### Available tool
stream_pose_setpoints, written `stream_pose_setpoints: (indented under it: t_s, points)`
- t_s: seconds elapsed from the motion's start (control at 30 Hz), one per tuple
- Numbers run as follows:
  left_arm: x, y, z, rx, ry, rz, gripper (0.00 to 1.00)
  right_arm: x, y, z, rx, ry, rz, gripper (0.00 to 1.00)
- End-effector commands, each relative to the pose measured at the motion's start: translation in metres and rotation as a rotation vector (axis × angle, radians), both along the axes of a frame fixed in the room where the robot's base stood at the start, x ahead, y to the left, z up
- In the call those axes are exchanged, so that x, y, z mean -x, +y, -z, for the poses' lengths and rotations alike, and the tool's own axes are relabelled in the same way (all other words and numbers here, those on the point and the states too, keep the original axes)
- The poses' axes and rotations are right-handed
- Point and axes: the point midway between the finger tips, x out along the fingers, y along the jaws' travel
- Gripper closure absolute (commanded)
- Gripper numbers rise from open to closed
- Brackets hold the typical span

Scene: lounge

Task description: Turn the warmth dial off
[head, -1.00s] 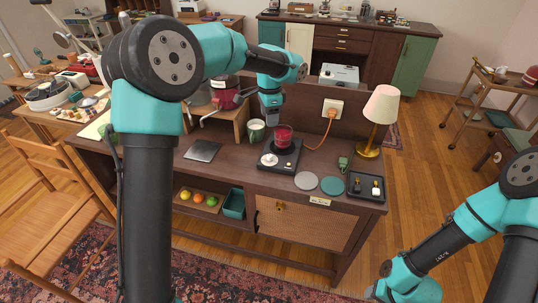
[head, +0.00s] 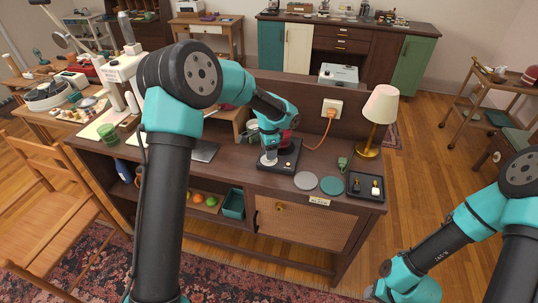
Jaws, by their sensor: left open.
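The black warmer (head: 287,165) sits on the dark wooden cabinet, with a pale round dial (head: 267,161) on its front left part. My left gripper (head: 269,154) points down at the dial, right over it or touching it; I cannot tell which. It is open, though its fingers are small and partly hidden by my wrist. A red cup (head: 286,147) stands on the warmer's back part, mostly covered by my left wrist. My right arm reaches in at the lower right, and its gripper is out of view.
Grey (head: 305,181) and green (head: 332,185) coasters, a black tray (head: 354,193) and a lamp (head: 380,108) are to the right. An orange cord (head: 326,130) runs from the wall socket. A flat dark plate (head: 204,151) lies left.

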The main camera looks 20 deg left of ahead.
Motion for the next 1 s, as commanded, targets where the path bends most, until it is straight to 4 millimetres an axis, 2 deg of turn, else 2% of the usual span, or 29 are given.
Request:
stream_pose_setpoints:
  t_s: [0.1, 0.2, 0.57, 1.0]
  points:
    - [0.000, 0.000, 0.016, -0.001, 0.001, 0.002, 0.48, 0.000, 0.000, 0.000, 0.000, 0.000, 0.000, 0.57]
    - [0.000, 0.000, 0.023, -0.001, -0.001, 0.002, 0.48, 0.000, 0.000, 0.000, 0.000, 0.000, 0.000, 0.57]
    - [0.000, 0.000, 0.026, 0.000, -0.001, 0.001, 0.49, 0.000, 0.000, 0.000, 0.000, 0.000, 0.000, 0.57]
    - [0.000, 0.000, 0.026, 0.000, -0.001, 0.001, 0.91, 0.000, 0.000, 0.000, 0.000, 0.000, 0.000, 0.57]
